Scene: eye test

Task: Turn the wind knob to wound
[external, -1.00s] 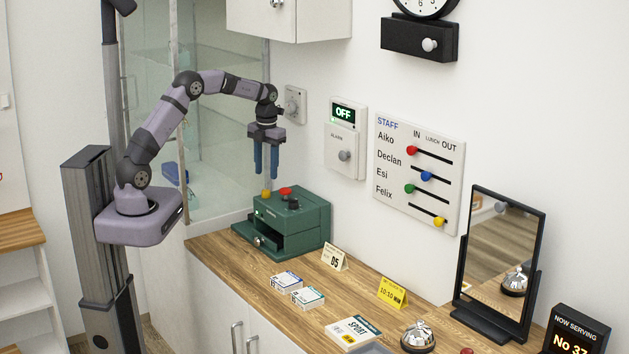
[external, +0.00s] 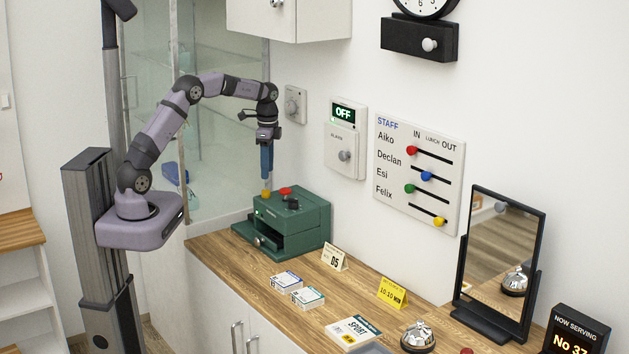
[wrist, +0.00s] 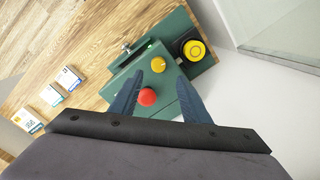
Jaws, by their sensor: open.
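No knob in view has a readable wind or wound label, so I cannot tell which is the wind knob. The black box under the wall clock carries a pale round knob (external: 430,45). A green box (external: 318,225) on the counter has small round parts on top, among them a red one (external: 285,190) and a yellow one (external: 265,193). My gripper (external: 266,178) points down above this box. In the wrist view its fingers (wrist: 158,82) are apart and empty, with the red part (wrist: 147,96) and a yellow knob (wrist: 158,64) showing between them.
A yellow-and-black round part (wrist: 193,50) shows right of the fingers in the wrist view. On the wall are an alarm panel (external: 345,130) reading OFF and a staff board (external: 400,190). Small cartons (external: 300,290), signs and a mirror (external: 505,240) stand along the counter. A glass cabinet (external: 215,110) is behind.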

